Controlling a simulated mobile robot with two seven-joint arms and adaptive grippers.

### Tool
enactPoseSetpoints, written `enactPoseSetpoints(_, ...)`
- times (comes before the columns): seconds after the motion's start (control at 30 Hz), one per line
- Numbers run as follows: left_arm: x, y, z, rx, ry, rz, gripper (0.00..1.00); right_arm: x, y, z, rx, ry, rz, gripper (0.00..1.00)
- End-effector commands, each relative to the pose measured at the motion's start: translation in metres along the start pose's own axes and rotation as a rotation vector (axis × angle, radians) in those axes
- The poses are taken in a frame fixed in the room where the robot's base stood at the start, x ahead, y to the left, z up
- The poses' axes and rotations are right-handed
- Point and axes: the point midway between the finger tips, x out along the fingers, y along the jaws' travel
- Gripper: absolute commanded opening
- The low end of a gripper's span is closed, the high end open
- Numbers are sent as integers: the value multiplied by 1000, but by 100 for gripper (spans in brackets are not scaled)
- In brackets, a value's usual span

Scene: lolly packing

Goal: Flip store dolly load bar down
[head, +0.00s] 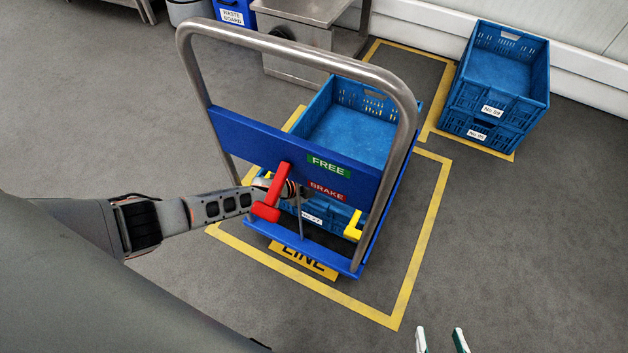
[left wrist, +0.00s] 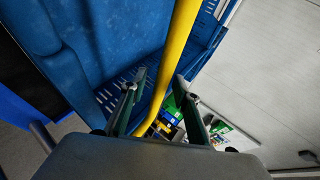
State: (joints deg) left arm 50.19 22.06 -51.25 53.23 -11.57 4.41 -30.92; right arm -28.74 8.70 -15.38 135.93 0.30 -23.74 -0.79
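The store dolly has a steel push handle (head: 300,55) and a blue panel (head: 240,135) with FREE and BRAKE labels. A red lever (head: 272,192) sits on the panel, slanting down. The yellow load bar (left wrist: 182,40) runs between my left gripper's fingers (left wrist: 160,80) in the left wrist view. The fingers are apart, with a gap to the bar showing. A short yellow part (head: 353,226) shows low on the dolly; the panel and crate hide the rest. My left arm reaches the dolly, its fingers hidden in the head view. My right gripper (head: 440,340) is open and empty at the bottom edge.
A blue crate (head: 335,95) stands on the dolly, inside a yellow floor outline (head: 425,240). Stacked blue crates (head: 545,85) stand at the back right near the wall. A steel table (head: 300,10) is behind.

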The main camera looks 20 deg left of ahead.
Motion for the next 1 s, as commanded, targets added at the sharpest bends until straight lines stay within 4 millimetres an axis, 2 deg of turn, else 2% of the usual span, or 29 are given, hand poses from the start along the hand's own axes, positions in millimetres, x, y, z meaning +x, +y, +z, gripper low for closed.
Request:
enactPoseSetpoints(0.7, -98, 2, 0, 0, 0, 3, 30, 0, 0, 0, -3, -1, 0, 40)
enactPoseSetpoints(1.0, -112, 2, 0, -1, 0, 3, 30, 0, 0, 0, -3, -1, 0, 40)
